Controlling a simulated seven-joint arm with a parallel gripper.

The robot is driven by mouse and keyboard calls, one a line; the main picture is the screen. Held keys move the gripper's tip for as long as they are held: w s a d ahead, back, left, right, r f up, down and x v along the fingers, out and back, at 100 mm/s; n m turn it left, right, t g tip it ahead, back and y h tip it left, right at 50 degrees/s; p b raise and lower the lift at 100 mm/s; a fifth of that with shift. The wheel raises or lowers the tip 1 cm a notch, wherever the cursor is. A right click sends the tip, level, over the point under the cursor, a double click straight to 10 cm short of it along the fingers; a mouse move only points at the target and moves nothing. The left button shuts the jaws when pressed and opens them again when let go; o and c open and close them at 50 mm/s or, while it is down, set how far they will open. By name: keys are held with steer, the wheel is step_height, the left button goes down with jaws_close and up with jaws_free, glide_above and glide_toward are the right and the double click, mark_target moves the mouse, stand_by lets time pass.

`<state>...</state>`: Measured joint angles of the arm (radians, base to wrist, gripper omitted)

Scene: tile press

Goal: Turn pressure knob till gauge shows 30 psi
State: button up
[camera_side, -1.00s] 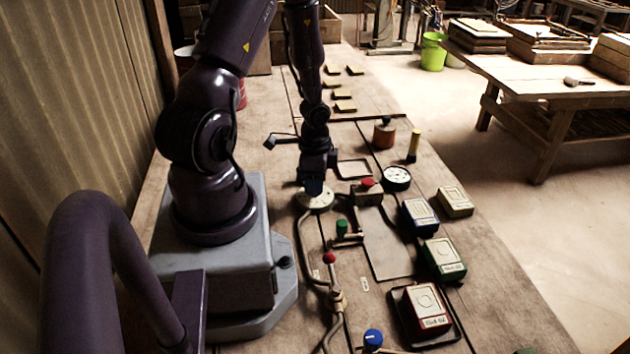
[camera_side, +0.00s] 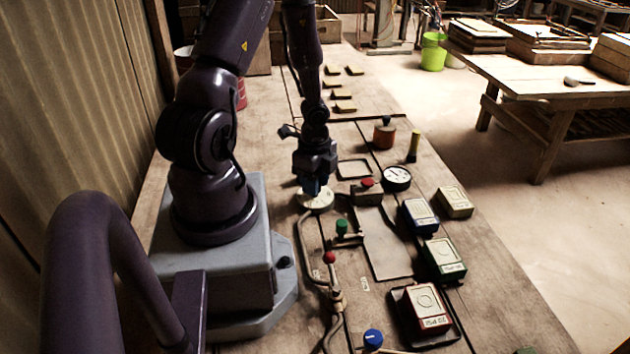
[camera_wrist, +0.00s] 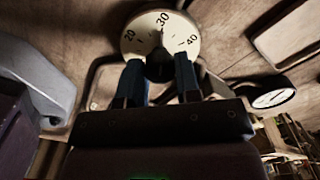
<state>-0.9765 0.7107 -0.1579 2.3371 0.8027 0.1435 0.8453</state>
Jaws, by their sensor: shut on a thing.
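The pressure knob's pale round dial (camera_side: 316,204) sits on the bench at the end of a bent pipe. In the wrist view the dial (camera_wrist: 161,36) shows 20, 30 and 40, with 30 at the top. My gripper (camera_side: 316,189) points down over the dial. In the wrist view my gripper's blue fingers (camera_wrist: 160,72) stand either side of the dark knob at the dial's centre, shut on it. The round gauge (camera_side: 397,179) has a white face and black rim. It also shows edge-on in the wrist view (camera_wrist: 273,97); its reading is too small to tell.
A red button box (camera_side: 367,192) stands between dial and gauge. Green (camera_side: 342,227), red (camera_side: 330,258) and blue (camera_side: 373,338) knobs lie nearer the camera. Several labelled boxes, including a green one (camera_side: 443,258), line the right side. A flat plate (camera_side: 388,252) lies between.

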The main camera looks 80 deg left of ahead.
steer(key=o, duration=0.9)
steer(key=shift+r, duration=0.15)
step_height(320, 180, up, 13)
steer(key=shift+f, duration=0.1)
stand_by(0.6)
